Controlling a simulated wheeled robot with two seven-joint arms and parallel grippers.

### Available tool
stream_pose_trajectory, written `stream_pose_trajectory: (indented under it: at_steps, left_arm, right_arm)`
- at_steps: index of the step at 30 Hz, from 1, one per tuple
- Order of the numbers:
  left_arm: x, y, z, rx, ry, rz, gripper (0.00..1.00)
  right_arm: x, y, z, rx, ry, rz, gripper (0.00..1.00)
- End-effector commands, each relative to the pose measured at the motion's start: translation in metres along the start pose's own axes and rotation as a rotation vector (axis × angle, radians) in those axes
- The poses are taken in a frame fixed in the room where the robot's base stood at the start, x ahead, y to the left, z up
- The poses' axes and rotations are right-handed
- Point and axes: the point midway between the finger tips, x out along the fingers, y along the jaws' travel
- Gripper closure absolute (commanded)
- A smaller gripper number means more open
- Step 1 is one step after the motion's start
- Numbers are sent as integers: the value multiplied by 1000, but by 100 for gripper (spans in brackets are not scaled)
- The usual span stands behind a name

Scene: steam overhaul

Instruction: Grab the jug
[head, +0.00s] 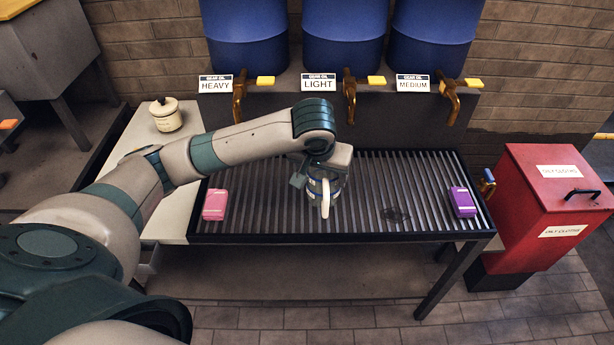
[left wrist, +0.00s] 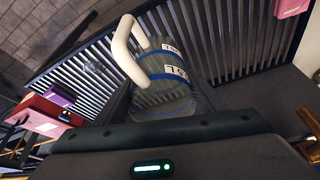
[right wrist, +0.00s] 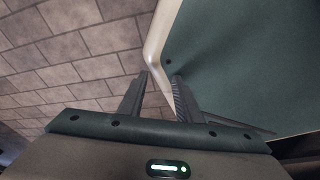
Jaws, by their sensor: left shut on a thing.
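The jug (head: 325,194) is under my left gripper (head: 316,184) in the head view, over the middle of the slatted rack (head: 380,237). In the left wrist view the jug (left wrist: 165,75) shows a clear body with blue bands, white labels and a pale handle. My left gripper is shut on the jug; its fingertips are mostly hidden. I cannot tell whether the jug touches the slats. My right gripper (right wrist: 160,82) shows in the right wrist view with its two fingers apart and nothing between them, above a brick-paved floor.
A pink block (head: 215,204) and a purple block (head: 463,201) lie on the rack. Three blue drums with brass taps (head: 350,95) stand behind it. A red bin (head: 545,205) stands at right. A cream pot (head: 166,115) sits on the left side table.

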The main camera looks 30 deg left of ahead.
Motion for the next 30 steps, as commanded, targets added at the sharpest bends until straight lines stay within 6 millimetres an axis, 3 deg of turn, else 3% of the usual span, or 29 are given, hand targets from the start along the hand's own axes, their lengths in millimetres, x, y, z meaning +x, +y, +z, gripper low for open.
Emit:
stream_pose_trajectory:
  at_steps: [6,30]
  left_arm:
    - [-15,21,1,0,1,1,64]
    - [-17,31,-1,-4,1,1,64]
  right_arm:
    - [2,-4,-13,0,32,-4,69]
    - [0,-1,-6,1,24,-1,69]
